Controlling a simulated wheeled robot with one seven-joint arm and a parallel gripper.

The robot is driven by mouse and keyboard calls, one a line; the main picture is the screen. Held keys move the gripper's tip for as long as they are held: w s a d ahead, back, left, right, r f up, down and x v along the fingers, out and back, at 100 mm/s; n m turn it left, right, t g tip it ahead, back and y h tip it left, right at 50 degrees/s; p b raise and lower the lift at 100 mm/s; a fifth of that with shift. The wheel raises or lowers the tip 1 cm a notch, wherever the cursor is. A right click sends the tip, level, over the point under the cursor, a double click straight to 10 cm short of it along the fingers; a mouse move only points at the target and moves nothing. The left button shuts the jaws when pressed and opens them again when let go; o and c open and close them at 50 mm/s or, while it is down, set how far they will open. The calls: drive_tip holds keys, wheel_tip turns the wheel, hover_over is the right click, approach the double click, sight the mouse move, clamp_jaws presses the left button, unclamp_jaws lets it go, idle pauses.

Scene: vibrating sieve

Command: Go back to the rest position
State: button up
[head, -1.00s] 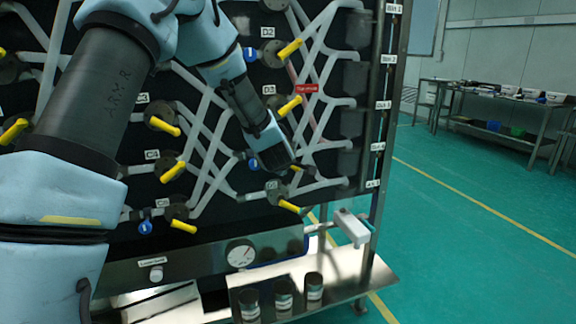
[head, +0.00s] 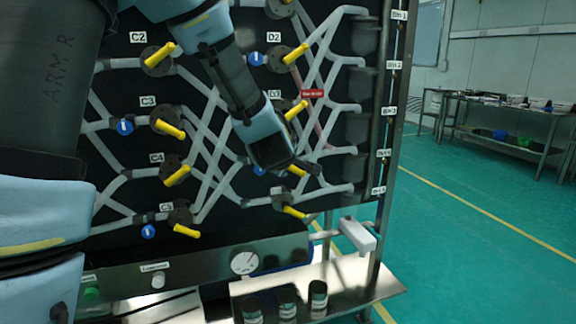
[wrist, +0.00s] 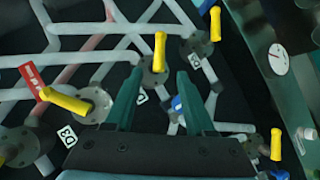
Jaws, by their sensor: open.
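My gripper (head: 306,172) is in front of the dark panel of pipes and yellow-handled valves, on its right side near the D column. In the wrist view, my gripper (wrist: 157,98) shows two dark green fingers set apart with nothing between them. A valve with a yellow handle (wrist: 160,52) stands beyond the fingertips. The D3 valve handle (head: 297,110) is just above my gripper, with a red tag (head: 312,93) on the pipe beside it. The D3 label (wrist: 67,136) shows at lower left in the wrist view. Whether the fingers touch any pipe cannot be told.
A metal shelf (head: 375,296) with several dark jars (head: 287,303) is below the panel. A round gauge (head: 244,263) sits on the lower strip. A white spout (head: 357,235) juts out at lower right. Open green floor (head: 460,250) lies to the right, with a workbench (head: 505,122) behind.

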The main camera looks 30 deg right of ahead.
drive_tip(key=s+a+f+m+g+y+p, duration=0.1)
drive_tip(key=a+m+g+y, duration=0.1)
drive_tip(key=a, duration=0.9)
drive_tip(key=a+f+m+g+y+p, duration=0.2)
drive_tip(key=a+m, duration=0.1)
drive_tip(key=a, duration=0.8)
drive_tip(key=s+a+m+g+y, duration=0.1)
drive_tip(key=s+a+g, duration=0.1)
drive_tip(key=s+a, duration=0.3)
drive_tip(key=s+a+m+g+y+p, duration=0.1)
drive_tip(key=s+a+g, duration=0.1)
drive_tip(key=s+a, duration=0.4)
drive_tip(key=a, duration=0.5)
drive_tip(key=shift+a+f+y, duration=0.2)
drive_tip(key=shift+f+y, duration=0.1)
drive_tip(key=shift+y, duration=0.1)
